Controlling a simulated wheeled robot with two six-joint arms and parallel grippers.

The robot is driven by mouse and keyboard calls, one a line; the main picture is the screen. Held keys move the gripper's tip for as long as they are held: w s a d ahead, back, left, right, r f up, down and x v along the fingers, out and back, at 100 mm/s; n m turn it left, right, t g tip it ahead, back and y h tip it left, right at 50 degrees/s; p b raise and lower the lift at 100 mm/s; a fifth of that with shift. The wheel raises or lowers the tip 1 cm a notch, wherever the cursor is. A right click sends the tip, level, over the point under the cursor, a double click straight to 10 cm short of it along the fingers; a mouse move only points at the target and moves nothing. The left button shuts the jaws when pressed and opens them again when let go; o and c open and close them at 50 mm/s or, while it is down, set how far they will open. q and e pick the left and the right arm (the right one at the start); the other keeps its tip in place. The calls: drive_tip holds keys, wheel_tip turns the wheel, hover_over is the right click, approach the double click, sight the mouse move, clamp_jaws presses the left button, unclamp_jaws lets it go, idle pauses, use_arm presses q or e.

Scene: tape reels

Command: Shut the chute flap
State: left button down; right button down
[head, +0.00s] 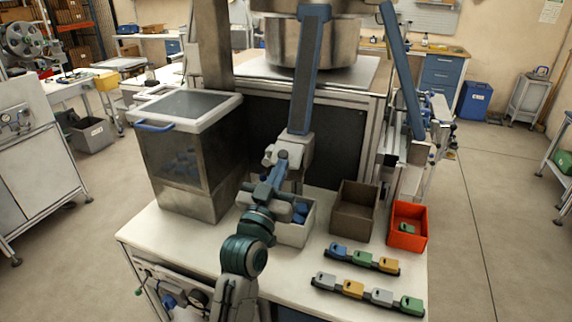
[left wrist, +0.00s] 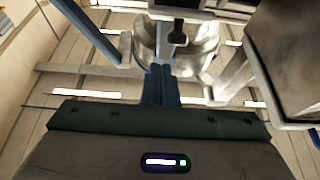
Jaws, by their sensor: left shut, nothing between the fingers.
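A long blue chute-like strip (head: 304,75) runs down from the metal bowl to a pale end piece (head: 292,152). I cannot make out the flap itself or whether it is open. My left gripper (head: 281,164) is shut and empty just below that end piece; its tip overlaps it in the head view, and I cannot tell whether they touch. In the left wrist view the closed fingers (left wrist: 161,84) point toward the bowl (left wrist: 190,45), with a blue strip (left wrist: 85,28) at upper left. My right gripper is not in view.
A clear-sided hopper (head: 185,165) with a blue-handled lid stands at left. A white bin (head: 293,236) of blue parts lies below the gripper. A brown bin (head: 354,211), a red bin (head: 408,227) and two rows of coloured blocks (head: 363,259) sit at right.

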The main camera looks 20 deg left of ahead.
sight(293, 158)
use_arm(q)
drive_tip(key=shift+w+f, duration=0.7)
drive_tip(key=shift+w, duration=0.2)
drive_tip(key=shift+w+f, duration=0.7)
drive_tip(key=shift+w, duration=0.15)
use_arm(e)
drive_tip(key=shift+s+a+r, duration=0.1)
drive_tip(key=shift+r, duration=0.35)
use_arm(q)
drive_tip(key=shift+f, duration=0.2)
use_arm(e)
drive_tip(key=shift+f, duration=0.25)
